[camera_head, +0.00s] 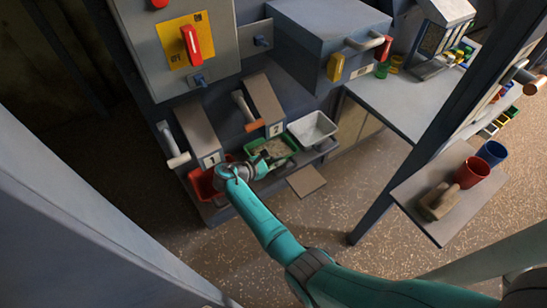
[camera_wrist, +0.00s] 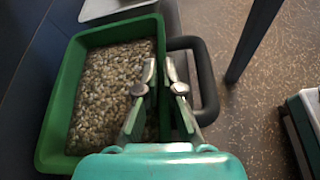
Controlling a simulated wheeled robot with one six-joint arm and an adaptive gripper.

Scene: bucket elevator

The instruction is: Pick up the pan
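The pan I take for the green one (camera_head: 272,151), full of gravel, sits on the low shelf under chute 2 in the head view. In the wrist view the green pan (camera_wrist: 62,105) fills the left half, with a dark loop handle (camera_wrist: 207,80) on its right side. My gripper (camera_wrist: 160,68) has its fingers close together at the pan's right wall, the left finger over the gravel side and the right finger towards the handle. Whether the fingers press on the wall is unclear. In the head view my gripper (camera_head: 238,172) partly covers the shelf near the pan.
A red pan (camera_head: 203,185) stands left of the green one under chute 1, and a white pan (camera_head: 312,129) stands to its right. A dark frame post (camera_head: 420,130) is to the right.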

